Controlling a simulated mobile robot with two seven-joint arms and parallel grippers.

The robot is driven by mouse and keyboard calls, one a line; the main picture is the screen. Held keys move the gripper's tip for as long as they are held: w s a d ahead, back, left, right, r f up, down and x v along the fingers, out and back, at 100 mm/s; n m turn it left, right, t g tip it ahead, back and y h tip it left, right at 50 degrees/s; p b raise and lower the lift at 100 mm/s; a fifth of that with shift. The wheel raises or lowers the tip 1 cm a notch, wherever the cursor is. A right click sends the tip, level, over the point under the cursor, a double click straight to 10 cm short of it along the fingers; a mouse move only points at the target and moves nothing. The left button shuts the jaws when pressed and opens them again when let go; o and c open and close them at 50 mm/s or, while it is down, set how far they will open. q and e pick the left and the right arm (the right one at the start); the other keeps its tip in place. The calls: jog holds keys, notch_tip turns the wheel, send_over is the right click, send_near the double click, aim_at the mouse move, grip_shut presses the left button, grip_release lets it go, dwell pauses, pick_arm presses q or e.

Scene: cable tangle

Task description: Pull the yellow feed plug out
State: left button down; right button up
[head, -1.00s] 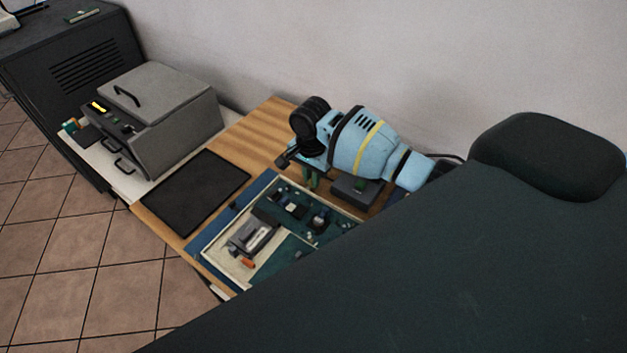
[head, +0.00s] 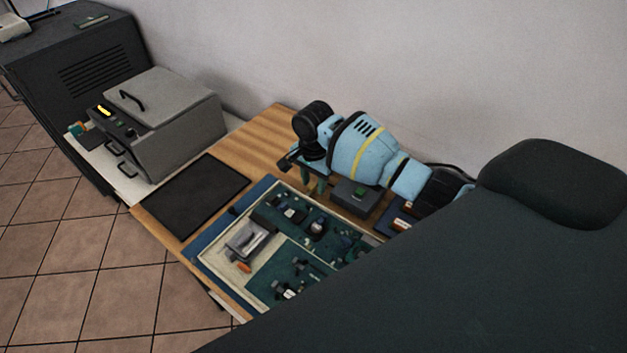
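I cannot make out a yellow feed plug in the head view. A board with dark green panels (head: 262,287) lies on the wooden table, carrying a grey device (head: 247,239), a small orange piece (head: 244,267) and several small dark parts. My light blue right arm reaches over it from the right. My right gripper (head: 315,182) is above the board's far edge; its two greenish fingers look apart, with nothing seen between them. The near right part of the board is hidden behind a large dark shape. My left gripper is not in view.
A grey lidded box (head: 178,118) with a lit yellow display stands left of the table. A black mat (head: 192,196) lies bare on the wooden table (head: 258,138). A dark cabinet (head: 85,65) is at far left.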

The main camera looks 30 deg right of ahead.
aim_at(313, 184)
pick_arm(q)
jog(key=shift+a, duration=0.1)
pick_arm(e)
jog(key=shift+a, duration=0.1)
